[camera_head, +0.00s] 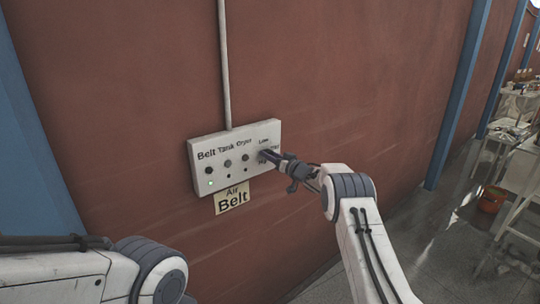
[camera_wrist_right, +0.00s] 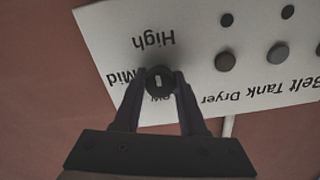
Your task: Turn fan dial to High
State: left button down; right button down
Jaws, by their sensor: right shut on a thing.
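A white control panel (camera_head: 210,180) is mounted on the red wall, with Belt, Tank and Dryer knobs and a dial section marked Low, Mid and High at its right end. My right gripper (camera_head: 265,155) reaches the dial section from the right. In the right wrist view, my right gripper (camera_wrist_right: 160,84) is shut on the round dark fan dial (camera_wrist_right: 159,79), one finger on each side. A short white mark on the dial runs roughly up and down the picture. The High label (camera_wrist_right: 153,41) appears above the dial and Low is partly hidden below it. My left gripper is out of view.
Tables and an orange bucket (camera_head: 492,199) stand far right. The wall around the panel is clear.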

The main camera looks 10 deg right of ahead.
jog(key=shift+f, duration=0.25)
jog(key=shift+c, duration=2.3)
grip_release()
jog(key=shift+r, duration=0.15)
jog(key=b+v, duration=0.4)
jog(key=v, duration=0.6)
jog(key=shift+s+b, duration=0.25)
jog(key=shift+b, duration=0.15)
